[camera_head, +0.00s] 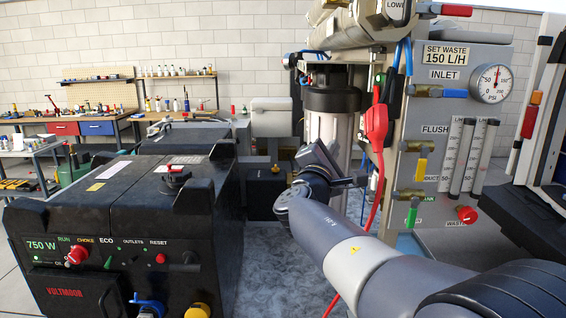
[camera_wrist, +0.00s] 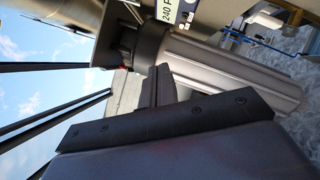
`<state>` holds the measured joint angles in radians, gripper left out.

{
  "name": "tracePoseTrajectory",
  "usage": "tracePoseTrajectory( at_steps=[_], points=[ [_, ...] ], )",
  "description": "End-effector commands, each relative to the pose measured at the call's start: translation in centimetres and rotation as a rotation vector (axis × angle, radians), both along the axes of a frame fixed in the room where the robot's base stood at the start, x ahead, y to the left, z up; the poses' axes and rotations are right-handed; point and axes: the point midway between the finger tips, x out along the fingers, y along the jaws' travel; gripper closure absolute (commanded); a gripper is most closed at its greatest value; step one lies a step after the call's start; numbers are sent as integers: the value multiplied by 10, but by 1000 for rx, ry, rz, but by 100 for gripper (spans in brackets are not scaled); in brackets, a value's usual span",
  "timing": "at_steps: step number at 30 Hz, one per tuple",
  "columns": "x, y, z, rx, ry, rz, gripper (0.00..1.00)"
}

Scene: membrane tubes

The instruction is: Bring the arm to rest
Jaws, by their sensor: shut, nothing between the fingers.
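My arm (camera_head: 370,250) reaches from the lower right of the head view toward the middle. In the wrist view my gripper (camera_wrist: 158,78) shows as grey fingers above a dark bar, shut and with nothing held. The filter housing (camera_wrist: 220,78) lies slantwise behind the fingers there. The fingertips cannot be made out clearly in the head view.
A black generator (camera_head: 130,205) stands left of my arm. Right of it is a panel with a gauge (camera_head: 491,83), flow tubes and coloured valves. A red clip and cable (camera_head: 376,125) hang close beside my wrist. Workbenches (camera_head: 75,125) stand at the back left. Grey floor (camera_head: 285,265) shows between generator and arm.

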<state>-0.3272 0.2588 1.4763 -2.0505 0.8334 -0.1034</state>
Motion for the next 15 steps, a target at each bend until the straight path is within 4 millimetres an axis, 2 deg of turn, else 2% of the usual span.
tracePoseTrajectory(
  at_steps=[10,15],
  points=[
    [21,-53,-2,-1,1,-5,100],
    [19,-46,-5,2,-3,0,100]
  ],
)
